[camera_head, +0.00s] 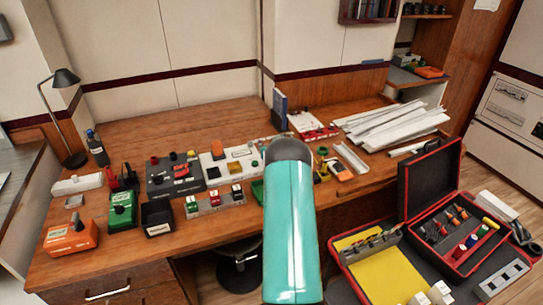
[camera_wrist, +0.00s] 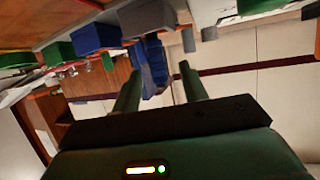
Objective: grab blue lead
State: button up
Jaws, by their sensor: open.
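I cannot pick out a blue lead for certain in either view. Dark and red leads (camera_head: 122,180) stand in a bunch at the left of the desk, too small to tell apart. My gripper (camera_wrist: 160,78) is open and empty in the wrist view, its two fingers apart in front of blurred blue, grey and green blocks. In the head view my teal arm reaches over the desk's front middle and hides my gripper and part of the desk behind it.
The wooden desk (camera_head: 235,122) holds a dark switch panel (camera_head: 160,183), a green box (camera_head: 122,210), an orange box (camera_head: 70,236), a black bin (camera_head: 158,217) and a breaker row (camera_head: 215,202). White trunking (camera_head: 395,125) lies at right. An open red-edged tool case (camera_head: 432,170) stands lower right.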

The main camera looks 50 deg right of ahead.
jog(key=shift+d, duration=0.1)
jog(key=shift+w, duration=0.1)
grip_shut()
